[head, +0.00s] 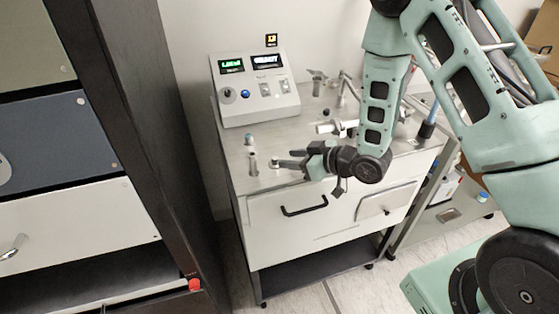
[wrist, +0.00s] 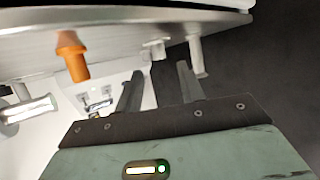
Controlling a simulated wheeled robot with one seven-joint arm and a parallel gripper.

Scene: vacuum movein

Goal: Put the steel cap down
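My gripper (head: 287,159) is low over the left front of the steel bench top (head: 228,160), with its fingers pointing left. In the wrist view my gripper (wrist: 160,68) has its two fingers spread apart, with a clear gap between them. A small pale grey metal piece, which looks like the steel cap (wrist: 153,50), shows just beyond the fingertips at the bench top. In the head view the fingers partly hide this spot. I cannot tell whether a finger touches the cap. An upright steel post (head: 253,163) stands just left of the fingertips; a post also shows in the wrist view (wrist: 196,55).
A control box (head: 255,88) with lit displays sits at the back. Metal fittings (head: 338,128) stand behind my gripper. An orange cone-shaped piece (wrist: 72,55) shows in the wrist view. A dark rack (head: 125,130) stands left.

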